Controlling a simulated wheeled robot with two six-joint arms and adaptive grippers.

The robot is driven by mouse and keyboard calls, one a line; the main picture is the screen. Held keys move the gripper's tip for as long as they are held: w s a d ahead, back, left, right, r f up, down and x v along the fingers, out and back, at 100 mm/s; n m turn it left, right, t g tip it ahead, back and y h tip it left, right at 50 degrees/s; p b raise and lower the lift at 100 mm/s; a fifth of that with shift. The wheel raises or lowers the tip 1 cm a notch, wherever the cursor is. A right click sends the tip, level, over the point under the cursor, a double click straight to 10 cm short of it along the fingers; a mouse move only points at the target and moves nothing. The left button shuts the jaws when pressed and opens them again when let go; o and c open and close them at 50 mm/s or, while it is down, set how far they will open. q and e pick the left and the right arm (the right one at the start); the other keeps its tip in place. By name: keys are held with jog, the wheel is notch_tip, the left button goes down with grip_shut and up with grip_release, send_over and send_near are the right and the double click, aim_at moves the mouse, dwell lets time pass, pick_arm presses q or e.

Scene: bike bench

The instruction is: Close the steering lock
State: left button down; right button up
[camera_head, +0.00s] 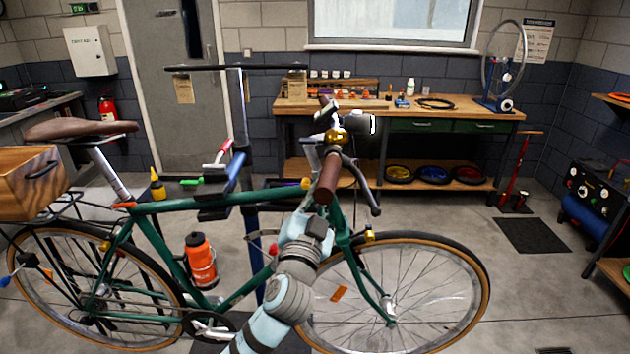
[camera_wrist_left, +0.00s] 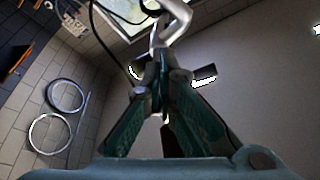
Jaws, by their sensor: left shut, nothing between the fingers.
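The green bicycle (camera_head: 165,204) stands clamped in a repair stand, with its handlebar turned toward me. A brown handlebar grip (camera_head: 326,178) and a brass bell (camera_head: 336,136) show near the stem. I cannot clearly pick out the steering lock. My left arm reaches up from the bottom to the head tube, and its fingertips are hidden behind the brown grip in the head view. In the left wrist view my left gripper (camera_wrist_left: 160,88) is shut and empty, its green fingers meeting just below a silver curved bar (camera_wrist_left: 170,22). My right gripper is out of view.
The front wheel (camera_head: 470,290) stands right of my left arm, and the brake lever (camera_head: 362,185) hangs close by. An orange bottle (camera_head: 201,262) sits on the frame. A workbench (camera_head: 450,103) stands behind. The floor at right is mostly open around a dark mat (camera_head: 531,236).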

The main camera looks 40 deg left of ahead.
pick_arm(q)
jog(key=w+a+f, duration=0.1)
jog(key=w+a, duration=0.3)
jog(key=shift+w+a+f, duration=0.25)
jog(key=shift+w+a, duration=0.15)
jog(key=shift+f, duration=0.1)
